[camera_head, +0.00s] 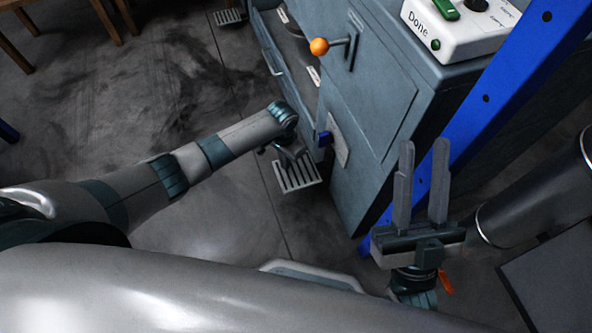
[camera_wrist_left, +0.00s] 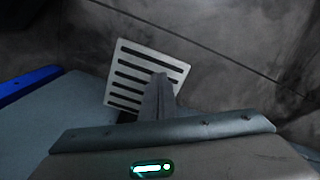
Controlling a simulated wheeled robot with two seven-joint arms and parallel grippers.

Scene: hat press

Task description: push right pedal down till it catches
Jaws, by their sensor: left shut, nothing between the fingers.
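The right pedal (camera_head: 297,177) is a pale slotted plate low at the near end of the blue-grey machine. My left gripper (camera_head: 292,157) is shut and empty, pointing down over this pedal. In the left wrist view the closed fingers (camera_wrist_left: 158,97) overlap the lower right part of the slotted pedal (camera_wrist_left: 130,70). Whether the fingertips touch it, I cannot tell. My right gripper (camera_head: 422,185) is open and empty, fingers upward, in front of the blue post.
Another slotted pedal (camera_head: 229,17) is at the top. The machine (camera_head: 370,110) bears an orange-knobbed lever (camera_head: 320,46) and a white control box (camera_head: 460,30). A blue post (camera_head: 490,105) slants beside my right gripper. Wooden furniture legs (camera_head: 15,50) stand upper left. The floor between is clear.

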